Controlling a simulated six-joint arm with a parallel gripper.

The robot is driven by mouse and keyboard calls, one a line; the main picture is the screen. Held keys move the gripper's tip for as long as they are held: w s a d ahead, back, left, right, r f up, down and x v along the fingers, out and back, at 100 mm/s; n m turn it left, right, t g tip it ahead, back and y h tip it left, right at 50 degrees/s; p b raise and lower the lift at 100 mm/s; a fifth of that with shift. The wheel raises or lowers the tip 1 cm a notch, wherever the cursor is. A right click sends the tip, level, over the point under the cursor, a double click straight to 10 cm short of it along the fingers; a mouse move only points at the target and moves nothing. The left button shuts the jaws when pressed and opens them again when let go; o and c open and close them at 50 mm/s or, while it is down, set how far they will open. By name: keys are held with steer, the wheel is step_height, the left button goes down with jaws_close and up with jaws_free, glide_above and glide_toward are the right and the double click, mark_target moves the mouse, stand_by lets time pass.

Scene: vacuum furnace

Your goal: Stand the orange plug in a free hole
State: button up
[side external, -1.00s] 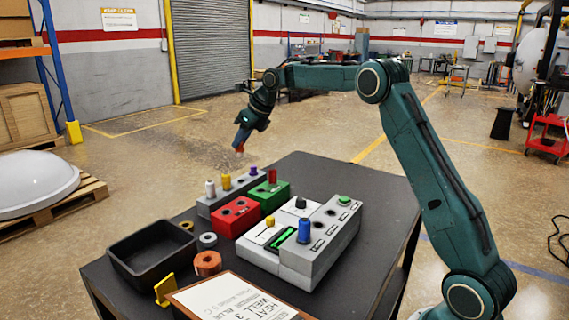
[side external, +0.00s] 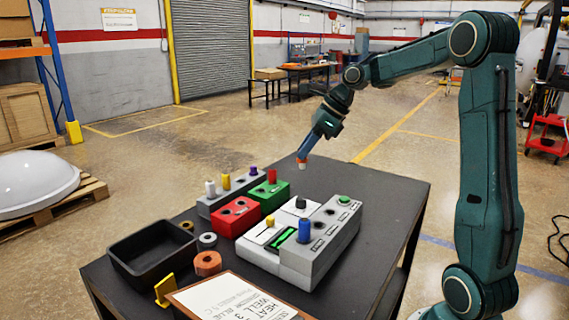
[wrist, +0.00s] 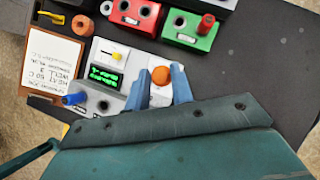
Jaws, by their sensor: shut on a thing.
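My gripper (side external: 304,154) is shut on the orange plug (side external: 301,164) and holds it in the air beyond the far side of the grey console. In the wrist view, the plug's round orange top (wrist: 161,75) shows between the two blue fingers. The red block (side external: 237,217) has two dark open holes on top. The green block (side external: 281,198) has a red plug (side external: 272,176) standing in one hole and another hole open. The grey rack (side external: 204,208) behind them holds white (side external: 210,188), yellow (side external: 226,182) and purple (side external: 253,170) plugs.
The grey console (side external: 300,262) carries a blue peg (side external: 305,230), a yellow knob and a green button. The table's far right is clear.

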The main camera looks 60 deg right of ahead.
steer(key=s+a+n, duration=0.1)
steer(key=s+a, duration=0.1)
steer(key=s, duration=0.3)
steer(key=s+a+n+y, duration=0.1)
steer(key=s+a, duration=0.2)
steer(key=s, duration=0.3)
steer(key=shift+s+a+f+g, duration=0.15)
steer(key=shift+a+f+g, duration=0.1)
steer(key=shift+f+g, duration=0.1)
steer(key=shift+f, duration=0.1)
steer(key=shift+f, duration=2.1)
steer(key=shift+f, duration=1.4)
stand_by(0.4)
steer(key=o, duration=1.4)
steer(key=shift+o, duration=0.2)
steer(key=shift+r, duration=0.2)
